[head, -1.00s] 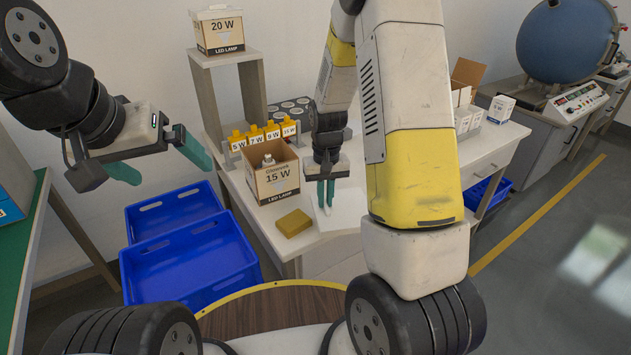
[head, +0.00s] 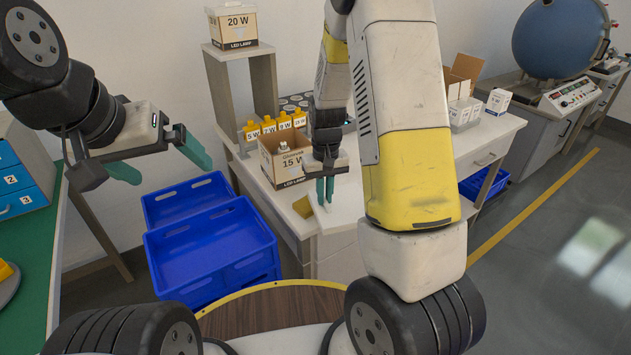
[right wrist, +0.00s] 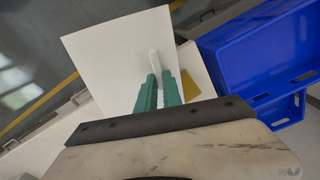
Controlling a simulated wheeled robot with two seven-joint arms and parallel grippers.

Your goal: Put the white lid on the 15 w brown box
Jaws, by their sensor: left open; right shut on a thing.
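The brown 15 W box (head: 288,173) stands open on the white table, with a lamp (head: 284,148) showing in its top. My right gripper (head: 325,197) is shut on the handle of the white lid (head: 338,218), just right of and nearer than the box. In the right wrist view the lid (right wrist: 112,62) is a flat white square, and the green fingers (right wrist: 157,82) close on its upright white handle (right wrist: 153,62). The lid is apart from the box. My left gripper (head: 173,172) is open and empty, left of the table, above the blue crates.
Blue crates (head: 215,255) stand left of the table (head: 340,243). A yellow block (head: 302,207) lies near the table's front edge, partly hidden by the lid. Yellow lamp holders (head: 268,125) stand behind the box; a 20 W box (head: 233,27) is on a shelf. Blue drawers (head: 20,185) are far left.

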